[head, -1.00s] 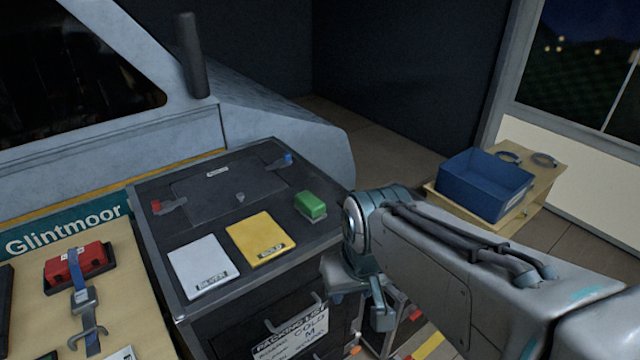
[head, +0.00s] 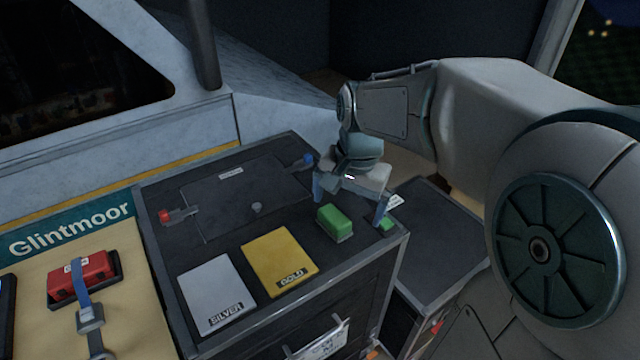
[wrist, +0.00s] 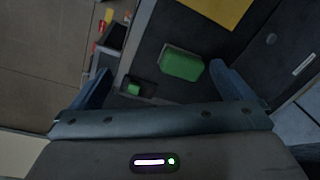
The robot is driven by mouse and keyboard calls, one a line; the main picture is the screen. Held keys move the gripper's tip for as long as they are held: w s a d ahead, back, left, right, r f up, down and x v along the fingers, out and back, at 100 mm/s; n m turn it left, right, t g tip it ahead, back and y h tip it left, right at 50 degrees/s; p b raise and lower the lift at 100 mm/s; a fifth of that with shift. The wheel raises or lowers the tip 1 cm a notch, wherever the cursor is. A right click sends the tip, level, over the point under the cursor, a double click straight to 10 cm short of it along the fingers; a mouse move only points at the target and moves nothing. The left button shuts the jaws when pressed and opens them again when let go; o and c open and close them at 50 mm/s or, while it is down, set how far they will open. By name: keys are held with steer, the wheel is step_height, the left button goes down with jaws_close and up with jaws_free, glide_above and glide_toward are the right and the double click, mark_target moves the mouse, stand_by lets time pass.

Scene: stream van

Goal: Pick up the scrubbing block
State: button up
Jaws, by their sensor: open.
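The scrubbing block, a green block with a paler underside (head: 334,222), sits on the dark cabinet top near its right edge, beside the gold card. It also shows in the wrist view (wrist: 181,63), ahead of the jaws and between their lines, nearer the right finger. My gripper (head: 350,206) is open and empty, with its fingers pointing down, above and just behind the block in the head view. The wrist view shows its two blue fingers (wrist: 160,88) spread apart. A smaller green piece (head: 387,224) shows by the right finger; I cannot tell what it is.
A gold card (head: 279,262) and a silver card (head: 216,295) lie left of the block. Red (head: 166,215) and blue (head: 307,160) clips are on the cabinet top. A lower dark cabinet (head: 437,240) stands to the right. A strapped red box (head: 82,277) is at the left.

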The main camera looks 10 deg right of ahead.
mark_target(334, 215)
steer(key=w+m+g+p, duration=0.1)
steer(key=w+m+p, duration=0.1)
steer(key=w+m, duration=0.45)
steer(key=shift+n, duration=0.55)
steer(key=f, duration=0.4)
steer(key=w+f, duration=0.1)
steer(key=f, duration=0.3)
steer(key=w+f, duration=0.1)
steer(key=f, duration=0.4)
steer(key=shift+p, duration=0.4)
steer(key=c, duration=1)
